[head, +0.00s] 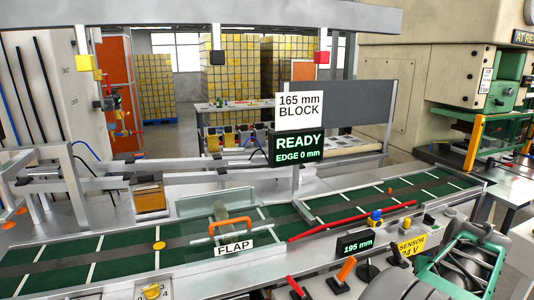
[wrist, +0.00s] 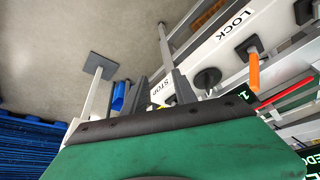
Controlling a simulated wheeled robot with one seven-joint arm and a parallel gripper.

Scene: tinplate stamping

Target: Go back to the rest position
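My gripper (wrist: 158,84) shows in the wrist view as two dark grey fingers beyond the dark edge of my green hand. The fingers stand apart with nothing held between them; a STOP label shows through the gap. In the head view my green and grey arm is folded at the lower right, and I cannot make out the fingers there. The wrist view looks down past a panel with a LOCK label (wrist: 236,25) and an orange lever (wrist: 253,72). My gripper appears apart from them.
A green conveyor (head: 60,256) with a flap cover (head: 233,248) and a red rod (head: 350,221) crosses the head view. A sign reads READY, EDGE 0 mm (head: 297,148). A press (head: 470,80) stands right. Bare floor (wrist: 70,40) and blue slats (wrist: 25,145) lie left in the wrist view.

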